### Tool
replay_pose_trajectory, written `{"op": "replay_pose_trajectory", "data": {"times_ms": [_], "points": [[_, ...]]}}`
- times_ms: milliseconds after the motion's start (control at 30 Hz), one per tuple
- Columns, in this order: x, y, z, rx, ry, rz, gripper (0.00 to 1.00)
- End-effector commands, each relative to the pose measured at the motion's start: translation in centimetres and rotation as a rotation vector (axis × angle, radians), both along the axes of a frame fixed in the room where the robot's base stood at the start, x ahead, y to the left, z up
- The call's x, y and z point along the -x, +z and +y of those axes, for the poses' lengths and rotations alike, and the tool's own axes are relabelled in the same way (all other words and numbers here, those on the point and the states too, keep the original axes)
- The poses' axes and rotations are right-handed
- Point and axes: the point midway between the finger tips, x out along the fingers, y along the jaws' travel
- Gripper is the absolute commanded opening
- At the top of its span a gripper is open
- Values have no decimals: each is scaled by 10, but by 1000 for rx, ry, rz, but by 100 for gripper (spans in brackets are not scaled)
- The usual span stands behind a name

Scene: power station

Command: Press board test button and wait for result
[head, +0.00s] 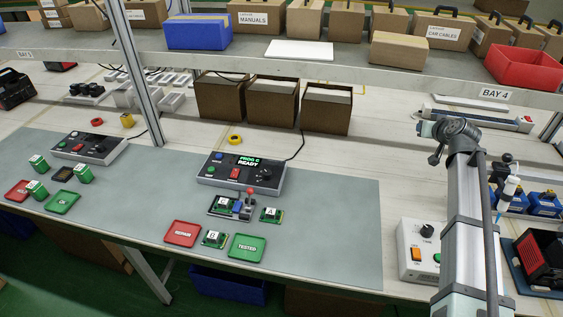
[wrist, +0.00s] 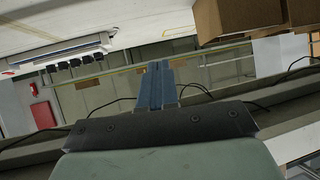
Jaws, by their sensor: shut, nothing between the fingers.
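A grey tester box (head: 210,178) stands on the blue-grey mat in the head view. Its display (head: 248,161) reads PROG C READY in green. It has a round green button (head: 212,169), a red switch (head: 234,174) and a black knob (head: 265,172). In front of it, a board marked A (head: 222,203) sits in a fixture beside a red-knobbed lever (head: 250,192). Another A board (head: 270,214) and a B board (head: 213,239) lie nearby. My gripper (wrist: 159,66) shows in the wrist view, shut and empty, away from the tester; its fingers are not distinguishable in the head view.
A red REPAIR tray (head: 183,241) and a green TESTED tray (head: 247,257) lie at the mat's front. A second tester (head: 90,147) stands left. A white control box (head: 412,262) is right. A loaded shelf (head: 330,58) crosses above. The mat's right part is clear.

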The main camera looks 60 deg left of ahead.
Motion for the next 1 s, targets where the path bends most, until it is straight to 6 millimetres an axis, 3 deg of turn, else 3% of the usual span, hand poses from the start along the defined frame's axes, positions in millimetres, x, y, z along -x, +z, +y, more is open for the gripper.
{"op": "replay_pose_trajectory", "data": {"times_ms": [100, 500, 733, 1000], "points": [[23, -28, 32, 161, 82, -103, 0], [96, -97, 113, 677, 360, -485, 0], [145, -115, 161, 916, 511, -684, 0], [219, -114, 223, 1091, 658, -822, 0]]}}
